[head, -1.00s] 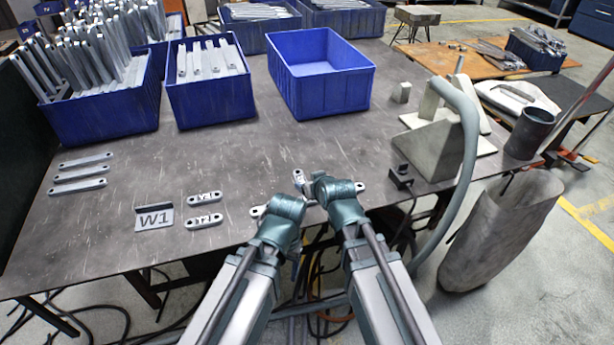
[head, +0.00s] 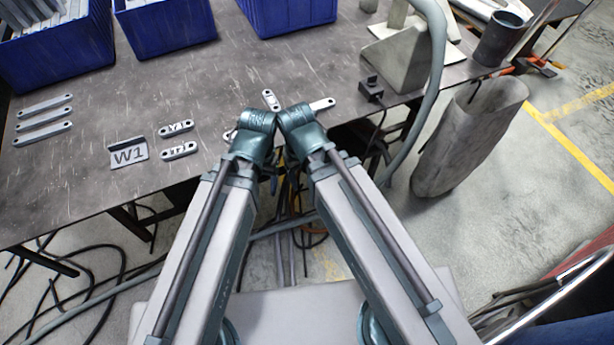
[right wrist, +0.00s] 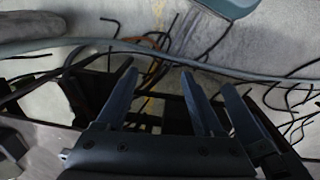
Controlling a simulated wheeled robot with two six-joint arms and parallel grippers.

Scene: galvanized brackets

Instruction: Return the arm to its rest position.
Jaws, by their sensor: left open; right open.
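My left gripper (head: 256,124) is at the table's front edge. Its teal wrist shows from above and its fingers are hidden. My right gripper (head: 293,120) is close beside it, wrist almost against the left one. In the right wrist view the right gripper's dark fingers (right wrist: 180,98) stand apart with nothing between them, over cables and floor below the table edge. A small galvanized bracket (head: 270,99) lies just beyond the wrists. Another bracket (head: 322,104) lies to the right, and one end of a third (head: 229,135) shows left of my left wrist.
Two marked brackets (head: 178,150) lie beside the W1 sign (head: 128,154); three plain ones (head: 42,118) lie at the left. Blue bins (head: 165,28) line the back of the table (head: 215,75). A grey fixture (head: 412,50) and hanging hose (head: 433,95) stand at the right.

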